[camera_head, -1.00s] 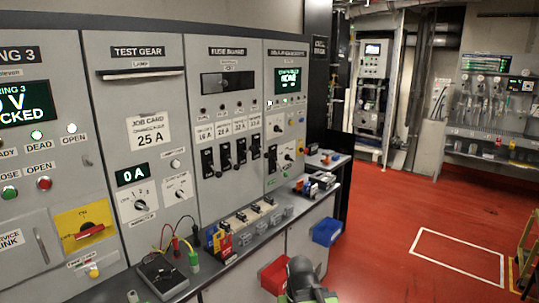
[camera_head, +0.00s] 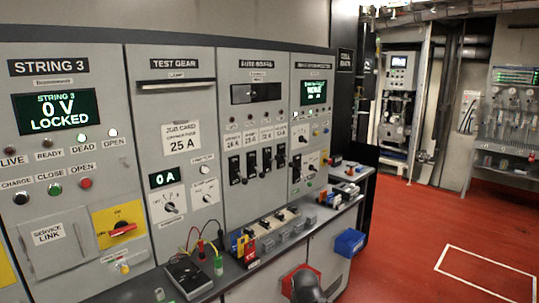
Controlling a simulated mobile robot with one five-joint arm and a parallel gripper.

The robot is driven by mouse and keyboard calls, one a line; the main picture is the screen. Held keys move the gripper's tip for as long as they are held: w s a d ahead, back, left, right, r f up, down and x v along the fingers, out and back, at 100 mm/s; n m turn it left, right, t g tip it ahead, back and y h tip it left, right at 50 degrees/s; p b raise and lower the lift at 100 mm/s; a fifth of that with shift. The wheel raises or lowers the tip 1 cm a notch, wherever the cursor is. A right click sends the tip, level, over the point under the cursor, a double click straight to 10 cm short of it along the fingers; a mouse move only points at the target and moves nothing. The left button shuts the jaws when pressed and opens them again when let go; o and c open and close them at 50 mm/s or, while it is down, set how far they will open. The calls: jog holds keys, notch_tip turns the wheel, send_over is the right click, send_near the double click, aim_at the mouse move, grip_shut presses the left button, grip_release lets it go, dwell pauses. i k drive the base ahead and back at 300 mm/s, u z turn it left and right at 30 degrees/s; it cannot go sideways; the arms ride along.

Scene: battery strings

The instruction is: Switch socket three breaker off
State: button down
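I cannot read which one is socket three, nor tell for certain which are on or off. The panel to its right (camera_head: 312,120) has a green display, small lamps and dark knobs; its lettering is too blurred to read. A dark rounded part at the bottom edge looks like my gripper (camera_head: 308,287), seen from behind and cut off by the frame. Its fingers are not clear. It is well below and apart from the switches.
A bench ledge with a meter (camera_head: 188,277), leads and small coloured parts (camera_head: 243,246) runs under the panels. The red floor (camera_head: 430,230) at right is open.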

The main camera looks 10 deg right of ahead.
aim_at(277, 157)
jog(key=i, duration=0.65)
jog(key=u, duration=5)
jog(key=i, duration=0.1)
jog(key=z, duration=3)
jog(key=k, duration=1.4)
jog(key=z, duration=0.65)
jog(key=i, duration=1.35)
jog(key=u, duration=0.05)
